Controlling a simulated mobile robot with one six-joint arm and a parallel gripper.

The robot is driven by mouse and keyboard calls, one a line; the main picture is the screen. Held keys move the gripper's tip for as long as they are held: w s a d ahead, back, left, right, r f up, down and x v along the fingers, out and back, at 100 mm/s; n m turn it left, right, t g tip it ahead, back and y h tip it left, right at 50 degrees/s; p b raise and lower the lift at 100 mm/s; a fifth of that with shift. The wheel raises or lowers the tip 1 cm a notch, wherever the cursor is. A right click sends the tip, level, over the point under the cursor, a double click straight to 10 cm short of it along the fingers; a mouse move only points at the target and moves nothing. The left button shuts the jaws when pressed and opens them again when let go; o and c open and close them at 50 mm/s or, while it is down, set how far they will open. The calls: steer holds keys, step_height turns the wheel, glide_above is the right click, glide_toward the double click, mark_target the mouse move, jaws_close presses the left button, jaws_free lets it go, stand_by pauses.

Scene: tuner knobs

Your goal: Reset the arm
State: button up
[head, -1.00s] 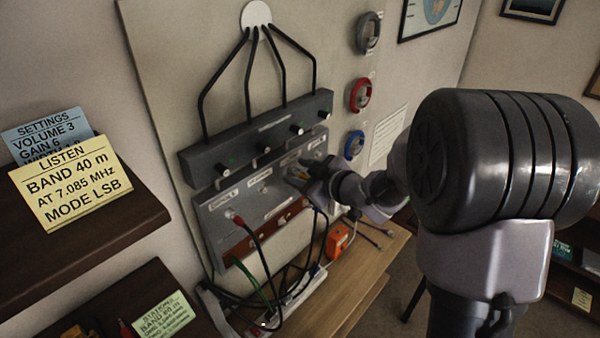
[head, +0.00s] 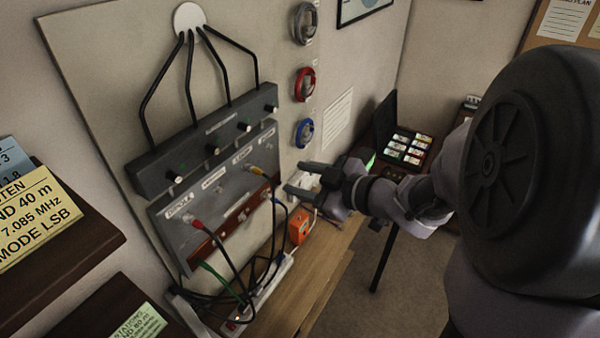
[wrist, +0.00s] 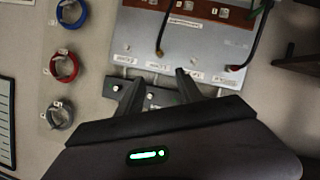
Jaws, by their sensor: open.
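My gripper (head: 293,178) is open and empty, in the air to the right of the grey socket panel (head: 170,232). Its two fingers point left toward the panel with a gap between them. The wrist view also shows the open fingers (wrist: 158,84) in front of the upside-down panel (wrist: 200,50), nothing between them. A yellow plug (head: 255,171) with a dark cable sits at the panel's upper right, apart from my gripper. A red plug (head: 198,224) sits at its lower left.
A dark knob box (head: 205,147) with several black cables is above the panel. Grey, red (head: 305,84) and blue (head: 303,133) rings hang on the wall board. An orange box (head: 300,226) and power strip (head: 262,292) are on the wooden bench (head: 318,270). Dark shelves with note cards are left.

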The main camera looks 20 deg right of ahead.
stand_by(0.5)
steer(key=s+d+f+m+h+b, duration=0.3)
steer(key=d+f+m+h+b, duration=0.25)
steer(key=m+h+b, duration=0.45)
steer(key=s+a+f+m+g+y+b, duration=0.4)
steer(key=s+a+f+b, duration=0.4)
steer(key=s+a+f, duration=0.3)
steer(key=s+a+g+y, duration=0.1)
steer(key=s+a+g, duration=0.1)
steer(key=s+a, duration=0.2)
steer(key=shift+s+f+m+g+y, duration=0.3)
steer(key=shift+s+m+g+y, duration=0.1)
steer(key=shift+s, duration=0.65)
